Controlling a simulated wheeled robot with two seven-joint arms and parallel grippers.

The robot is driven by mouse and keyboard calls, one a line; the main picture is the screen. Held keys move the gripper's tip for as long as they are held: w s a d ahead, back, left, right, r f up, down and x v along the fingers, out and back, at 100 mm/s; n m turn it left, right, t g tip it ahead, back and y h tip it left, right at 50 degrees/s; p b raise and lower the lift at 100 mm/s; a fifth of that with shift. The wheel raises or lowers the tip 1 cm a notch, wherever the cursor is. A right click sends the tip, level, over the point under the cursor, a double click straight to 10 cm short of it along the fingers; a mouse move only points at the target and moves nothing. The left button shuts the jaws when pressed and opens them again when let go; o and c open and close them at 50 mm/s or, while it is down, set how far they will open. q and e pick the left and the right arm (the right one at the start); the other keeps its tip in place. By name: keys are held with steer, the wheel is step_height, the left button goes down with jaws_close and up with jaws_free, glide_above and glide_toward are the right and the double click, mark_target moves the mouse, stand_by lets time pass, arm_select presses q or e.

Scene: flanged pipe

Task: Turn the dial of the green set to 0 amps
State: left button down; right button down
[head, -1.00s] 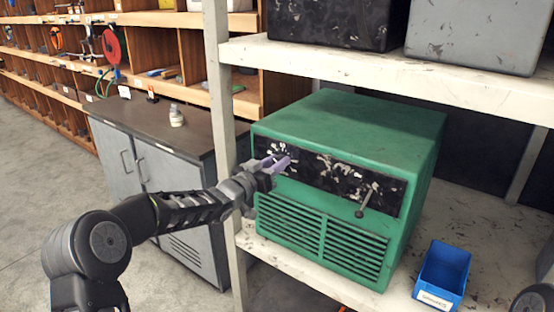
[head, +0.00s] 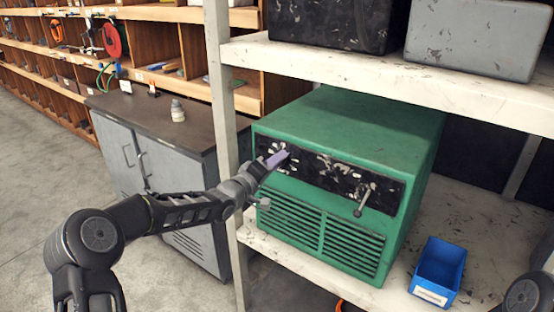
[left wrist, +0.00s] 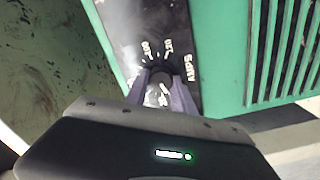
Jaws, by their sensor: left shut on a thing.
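The green set (head: 375,130) stands on the shelf, its black worn front panel (head: 325,176) facing me. My left gripper (head: 277,160) is at the left end of this panel, its pale purple fingers touching the dial area. In the left wrist view the fingers (left wrist: 160,93) are shut on the dial (left wrist: 158,95), with white scale marks (left wrist: 158,48) around it and the lettering AMPS beside it. The fingers hide much of the dial, and I cannot tell which number it points to. A lever (head: 362,202) sticks out at the panel's right. My right gripper is not in view.
A blue bin (head: 439,270) stands on the shelf board right of the set. A pale shelf post (head: 223,110) rises close to my left arm. Black and grey boxes (head: 478,38) sit on the shelf above. A grey cabinet (head: 165,165) with a small bottle stands at left.

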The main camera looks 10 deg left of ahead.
arm_select(q)
steer(key=shift+n, duration=1.3)
steer(key=shift+f, duration=0.1)
steer(key=c, duration=1.1)
jaws_free()
steer(key=shift+o, duration=0.2)
steer(key=b+v, duration=0.1)
steer(key=v, duration=0.6)
steer(key=shift+s+b, duration=0.3)
steer(key=shift+s, duration=0.05)
